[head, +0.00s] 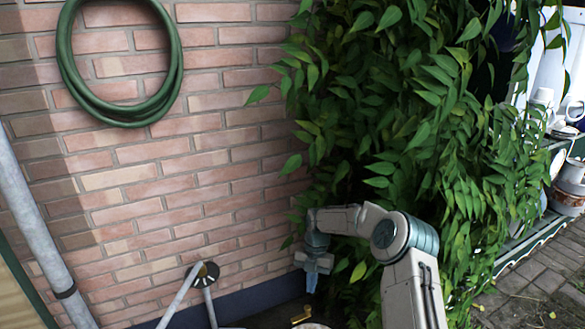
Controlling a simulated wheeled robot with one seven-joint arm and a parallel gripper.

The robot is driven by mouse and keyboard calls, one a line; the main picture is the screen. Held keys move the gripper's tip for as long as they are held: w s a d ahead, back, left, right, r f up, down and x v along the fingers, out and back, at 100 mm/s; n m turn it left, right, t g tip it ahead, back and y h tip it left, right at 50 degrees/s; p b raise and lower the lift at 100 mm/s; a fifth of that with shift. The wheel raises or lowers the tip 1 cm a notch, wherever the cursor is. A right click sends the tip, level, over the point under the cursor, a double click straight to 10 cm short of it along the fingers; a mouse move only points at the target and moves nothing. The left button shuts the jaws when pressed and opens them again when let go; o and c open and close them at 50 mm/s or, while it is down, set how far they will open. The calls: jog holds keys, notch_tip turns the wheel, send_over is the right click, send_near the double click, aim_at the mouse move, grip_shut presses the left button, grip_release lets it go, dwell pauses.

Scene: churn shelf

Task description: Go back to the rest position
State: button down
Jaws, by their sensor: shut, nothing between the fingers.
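My gripper (312,280) hangs at the end of my bent arm in the lower middle of the head view. It points down, with its fingers shut and nothing seen between them. It is in front of the corner where the brick wall meets the leafy plant. My forearm and elbow stand to its right, in front of the leaves. A small brass-coloured piece (301,315) shows below my gripper, apart from it, near the bottom edge; I cannot tell what it is.
A brick wall (190,185) with a coiled green hose (120,115) fills the left. A grey pipe (33,220) leans at the far left. Dense foliage (400,100) crowds my arm. Shelves with pots (570,190) stand far right, above grey paving (545,285).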

jog(key=s+d+r+m+t+h+p, duration=0.1)
jog(key=s+r+m+p, duration=0.35)
jog(key=r, duration=0.65)
jog(key=s+d+r+m+t+h+p, duration=0.1)
jog(key=s+r+m+p, duration=0.35)
jog(key=r, duration=0.75)
jog(key=s+d+r+m+t+p, duration=0.15)
jog(key=s+r+m+p, duration=0.3)
jog(key=r, duration=0.65)
jog(key=s+d+r+m+t+p, duration=0.3)
jog(key=s+r+m+p, duration=0.9)
jog(key=s+r+m, duration=0.5)
jog(key=s+d+m, duration=0.1)
jog(key=s, duration=0.2)
jog(key=shift+s+d+r+y, duration=0.2)
jog(key=shift+r+y, duration=0.15)
jog(key=shift+y, duration=0.05)
